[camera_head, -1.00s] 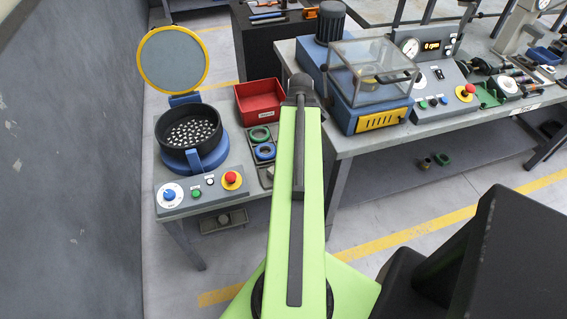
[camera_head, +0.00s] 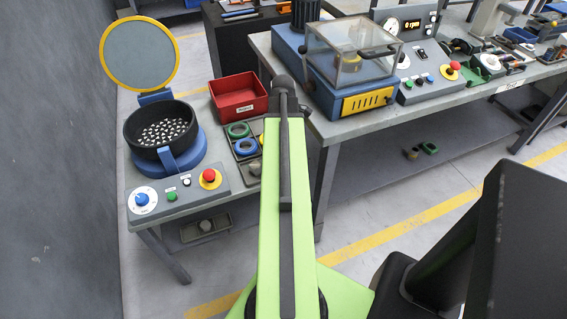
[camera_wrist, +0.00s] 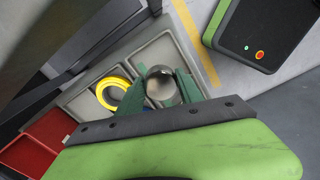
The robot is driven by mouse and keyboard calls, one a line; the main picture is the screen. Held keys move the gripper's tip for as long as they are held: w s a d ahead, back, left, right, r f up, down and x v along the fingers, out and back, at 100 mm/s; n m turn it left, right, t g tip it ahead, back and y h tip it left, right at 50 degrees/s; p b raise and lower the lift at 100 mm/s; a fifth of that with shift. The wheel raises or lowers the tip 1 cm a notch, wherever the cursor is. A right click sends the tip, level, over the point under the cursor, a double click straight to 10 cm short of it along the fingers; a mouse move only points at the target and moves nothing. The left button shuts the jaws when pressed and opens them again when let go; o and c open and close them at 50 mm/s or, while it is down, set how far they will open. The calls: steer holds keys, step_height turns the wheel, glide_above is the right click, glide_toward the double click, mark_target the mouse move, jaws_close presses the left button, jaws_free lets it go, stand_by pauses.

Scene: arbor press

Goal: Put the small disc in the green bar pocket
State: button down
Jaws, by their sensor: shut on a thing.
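In the wrist view my gripper (camera_wrist: 165,88) has its dark green fingers shut around a small round silver piece (camera_wrist: 161,83), which looks like the small disc. It is held above a grey compartment tray (camera_wrist: 82,105). In the head view my arm hides the gripper and the disc. I cannot make out the green bar pocket for certain; small green fixtures (camera_head: 489,63) stand on the long bench at the far right.
The tray holds a yellow ring (camera_wrist: 104,91). A red bin (camera_head: 238,97) stands by it. A vibrating bowl (camera_head: 160,135) with many small parts is at left. A blue machine with a clear cover (camera_head: 350,52) is on the long bench. Open floor (camera_head: 400,210) lies below.

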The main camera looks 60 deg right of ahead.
step_height(320, 180, down, 8)
steer(key=b, duration=0.6)
steer(key=shift+r, duration=0.4)
steer(key=shift+f, duration=0.2)
steer(key=c, duration=1.1)
jaws_free()
steer(key=shift+o, duration=0.2)
steer(key=shift+r, duration=0.15)
step_height(320, 180, up, 12)
steer(key=p, duration=1.2)
steer(key=shift+r+p, duration=0.2)
steer(key=shift+p, duration=0.2)
steer(key=shift+f, duration=0.1)
